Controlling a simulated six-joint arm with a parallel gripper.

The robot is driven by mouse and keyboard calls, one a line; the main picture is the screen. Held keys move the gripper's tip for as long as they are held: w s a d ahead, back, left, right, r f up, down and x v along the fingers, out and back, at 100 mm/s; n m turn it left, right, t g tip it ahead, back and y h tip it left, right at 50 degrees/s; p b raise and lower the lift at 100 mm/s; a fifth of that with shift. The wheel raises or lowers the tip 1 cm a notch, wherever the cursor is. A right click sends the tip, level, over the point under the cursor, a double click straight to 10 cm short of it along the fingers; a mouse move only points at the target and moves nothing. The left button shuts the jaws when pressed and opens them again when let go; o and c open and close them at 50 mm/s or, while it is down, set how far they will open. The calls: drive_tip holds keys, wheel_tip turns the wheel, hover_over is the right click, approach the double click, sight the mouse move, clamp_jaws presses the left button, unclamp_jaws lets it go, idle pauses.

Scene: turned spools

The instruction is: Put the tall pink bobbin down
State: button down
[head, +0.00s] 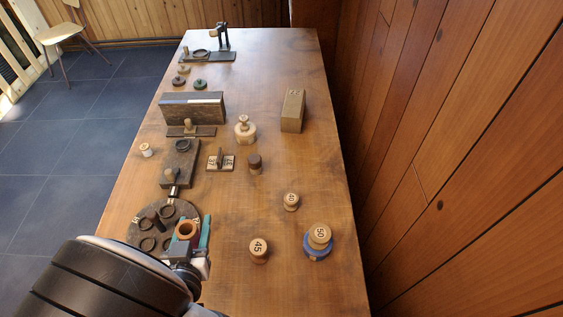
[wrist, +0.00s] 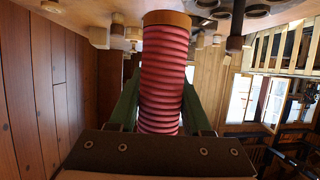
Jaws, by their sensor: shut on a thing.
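The tall pink bobbin (wrist: 165,75) fills the middle of the wrist view, a ribbed pink-red column with a tan wooden end. In the head view the bobbin overlaps the right part of a round dark board (head: 180,208) with several dark rings and a peg. Its lower end is hidden there, and I cannot tell whether it touches anything.
Wooden spools marked 45 (head: 259,250) and 40 (head: 291,201) stand to the right. A spool marked 50 (head: 320,236) sits on a blue base (head: 316,252).

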drive_tip(key=w+a+r+n+y, duration=0.1)
drive_tip(key=w+a+r, duration=0.1)
drive_tip(key=w, duration=1.1)
drive_tip(key=w+d+r+n+y, duration=0.1)
drive_tip(key=w+d, duration=0.2)
drive_tip(key=w, duration=0.3)
drive_tip(key=w+d+r+y, duration=0.1)
drive_tip(key=w+d, duration=0.3)
drive_tip(key=w, duration=0.2)
drive_tip(key=w+d+f+n, duration=0.1)
drive_tip(key=w+d, duration=0.2)
drive_tip(key=d, duration=1.3)
drive_tip(key=w+d+f, duration=0.2)
drive_tip(key=w+d, duration=0.1)
drive_tip(key=d, duration=1.3)
drive_tip(key=shift+g+y, duration=0.3)
drive_tip(key=shift+g, duration=0.2)
drive_tip(key=w+a+f, duration=0.1)
drive_tip(key=a+f, duration=0.2)
drive_tip(key=w+a+f, duration=0.2)
drive_tip(key=a+f, duration=0.1)
drive_tip(key=f, duration=0.1)
drive_tip(key=w+a+f, duration=0.2)
drive_tip(key=a+f, duration=0.1)
drive_tip(key=a, duration=0.1)
drive_tip(key=shift+w+f, duration=0.25)
drive_tip(key=shift+f, duration=0.1)
drive_tip(key=shift+f, duration=0.2)
drive_tip(key=shift+c, duration=1.7)
unclamp_jaws()
